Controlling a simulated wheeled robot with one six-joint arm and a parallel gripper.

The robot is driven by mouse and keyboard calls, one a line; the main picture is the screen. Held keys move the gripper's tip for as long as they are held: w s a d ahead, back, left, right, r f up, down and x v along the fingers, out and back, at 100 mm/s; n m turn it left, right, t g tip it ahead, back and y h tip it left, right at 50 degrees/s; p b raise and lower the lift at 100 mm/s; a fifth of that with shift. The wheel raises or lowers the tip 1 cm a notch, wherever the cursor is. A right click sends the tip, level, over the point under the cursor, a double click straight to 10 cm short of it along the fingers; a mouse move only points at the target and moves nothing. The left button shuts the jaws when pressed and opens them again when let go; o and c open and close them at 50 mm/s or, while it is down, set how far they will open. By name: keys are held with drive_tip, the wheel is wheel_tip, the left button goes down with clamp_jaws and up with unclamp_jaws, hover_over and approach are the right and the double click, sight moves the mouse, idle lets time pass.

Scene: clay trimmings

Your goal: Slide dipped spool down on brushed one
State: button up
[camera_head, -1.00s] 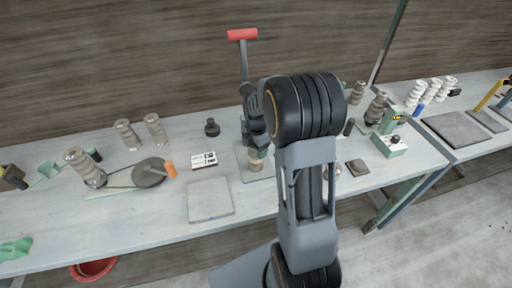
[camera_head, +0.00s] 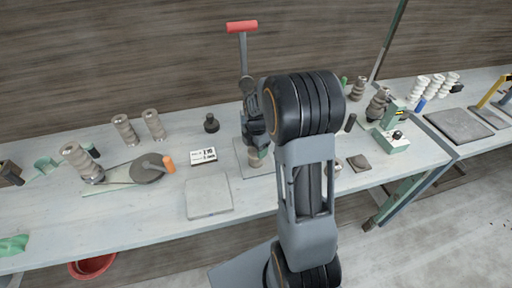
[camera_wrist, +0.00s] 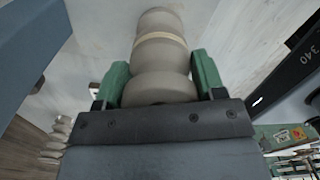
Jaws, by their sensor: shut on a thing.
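My gripper (camera_wrist: 160,88) has green fingers shut on a grey-beige clay spool (camera_wrist: 160,80) in the wrist view. The spool's wide rounded end sits between the fingers. A paler band crosses the clay farther out, with another rounded section beyond it; I cannot tell whether this is one spool or two joined. My arm hides part of this spot. Which spool is dipped or brushed does not show.
Spools (camera_head: 125,131) stand at back left.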

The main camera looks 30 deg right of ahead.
drive_tip(key=o, duration=1.1)
drive_tip(key=shift+o, duration=0.2)
wheel_tip(320, 180, up, 14)
drive_tip(key=shift+b, duration=0.35)
